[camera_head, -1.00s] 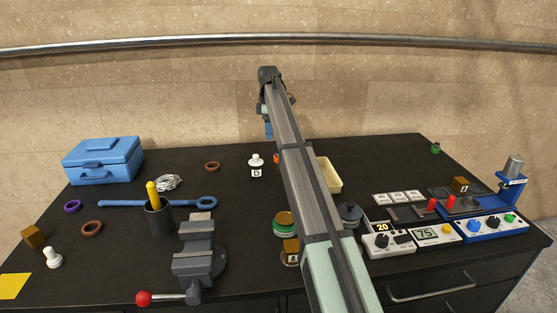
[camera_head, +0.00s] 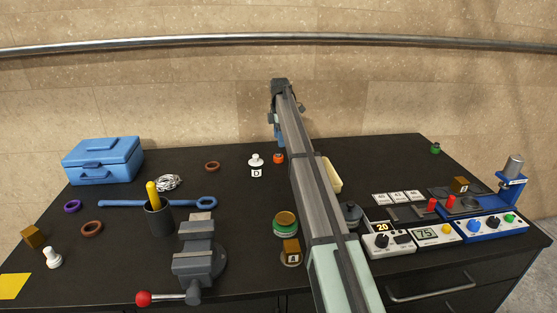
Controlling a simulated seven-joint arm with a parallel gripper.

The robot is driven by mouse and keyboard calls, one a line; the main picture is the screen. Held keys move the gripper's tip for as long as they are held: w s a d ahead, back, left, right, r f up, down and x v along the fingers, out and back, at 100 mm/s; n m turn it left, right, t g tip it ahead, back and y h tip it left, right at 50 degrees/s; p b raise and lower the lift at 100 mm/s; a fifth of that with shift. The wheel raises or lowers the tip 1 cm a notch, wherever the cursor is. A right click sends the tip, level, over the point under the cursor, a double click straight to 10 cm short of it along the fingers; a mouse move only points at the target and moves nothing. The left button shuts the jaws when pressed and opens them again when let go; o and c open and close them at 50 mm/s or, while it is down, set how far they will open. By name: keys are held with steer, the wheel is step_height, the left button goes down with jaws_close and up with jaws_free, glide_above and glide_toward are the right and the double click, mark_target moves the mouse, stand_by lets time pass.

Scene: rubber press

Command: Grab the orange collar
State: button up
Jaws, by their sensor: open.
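A small orange piece (camera_head: 278,158) stands on the dark bench top near its back edge, just left of my arm. It looks like a short collar, but it is too small to make out its hole. My arm reaches up over the middle of the bench, and a bluish part of it hangs down behind the long link, just above the orange piece. My gripper's fingers are hidden behind my arm. Two reddish-brown rings also lie on the bench, one at the back (camera_head: 212,166) and one at the left (camera_head: 91,228).
A white knob piece (camera_head: 256,160) by a D label stands just left of the orange piece. A cream tray (camera_head: 333,176) is partly behind my arm. A vise (camera_head: 199,252), a blue toolbox (camera_head: 103,160) and a blue press (camera_head: 513,180) stand around. The back middle-left is fairly clear.

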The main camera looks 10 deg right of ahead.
mark_target(279, 152)
steer(key=shift+w+a+f, duration=0.1)
steer(key=shift+f, duration=3.75)
steer(key=c, duration=1.3)
steer(key=shift+r, duration=0.15)
